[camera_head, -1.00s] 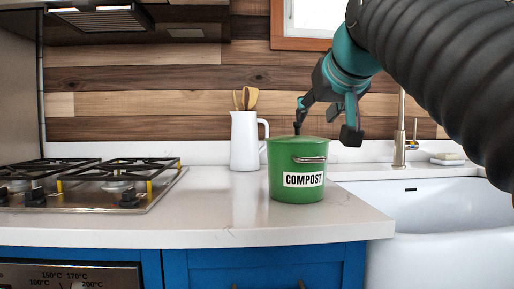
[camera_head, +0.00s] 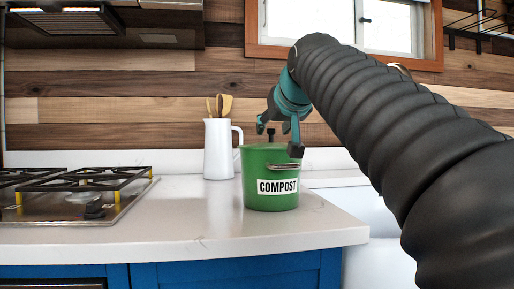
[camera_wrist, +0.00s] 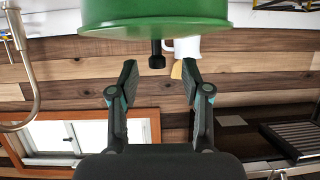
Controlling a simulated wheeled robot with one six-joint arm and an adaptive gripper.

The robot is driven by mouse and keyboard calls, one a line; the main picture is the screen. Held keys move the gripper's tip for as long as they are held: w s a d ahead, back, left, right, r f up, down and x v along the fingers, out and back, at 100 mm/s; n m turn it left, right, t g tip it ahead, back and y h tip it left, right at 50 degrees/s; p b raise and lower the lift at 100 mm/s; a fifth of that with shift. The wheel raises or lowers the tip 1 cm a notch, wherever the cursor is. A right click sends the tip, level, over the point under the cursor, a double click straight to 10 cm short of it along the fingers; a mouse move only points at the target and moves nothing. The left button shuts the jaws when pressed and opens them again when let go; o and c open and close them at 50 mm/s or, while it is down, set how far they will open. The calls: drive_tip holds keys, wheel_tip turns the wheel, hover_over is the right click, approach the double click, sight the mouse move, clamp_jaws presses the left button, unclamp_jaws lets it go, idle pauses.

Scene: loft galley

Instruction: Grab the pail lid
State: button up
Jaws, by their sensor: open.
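The green pail labelled COMPOST (camera_head: 270,200) stands upright on the white counter. Its green lid (camera_head: 256,147) is on top, with a black knob (camera_head: 270,133) standing up from it. My gripper (camera_head: 278,139) is open above the lid, its fingers on either side of the knob in the head view. The wrist view is upside down; it shows the lid's rim (camera_wrist: 150,28) at the top and the knob (camera_wrist: 156,58) hanging near the open, empty fingertips (camera_wrist: 160,80). The knob is not touched by either finger as far as I can see.
A white pitcher with wooden utensils (camera_head: 218,150) stands just left of and behind the pail. A gas hob (camera_head: 75,200) is at the left, and a white sink (camera_head: 375,255) is to the right. The counter in front of the pail (camera_head: 200,225) is clear.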

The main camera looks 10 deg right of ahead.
sight(271, 130)
drive_tip(key=x, duration=0.4)
drive_tip(key=shift+w+d+r, duration=0.1)
drive_tip(key=shift+w+d, duration=0.05)
drive_tip(key=shift+w, duration=0.15)
clamp_jaws()
drive_tip(key=shift+r, duration=0.15)
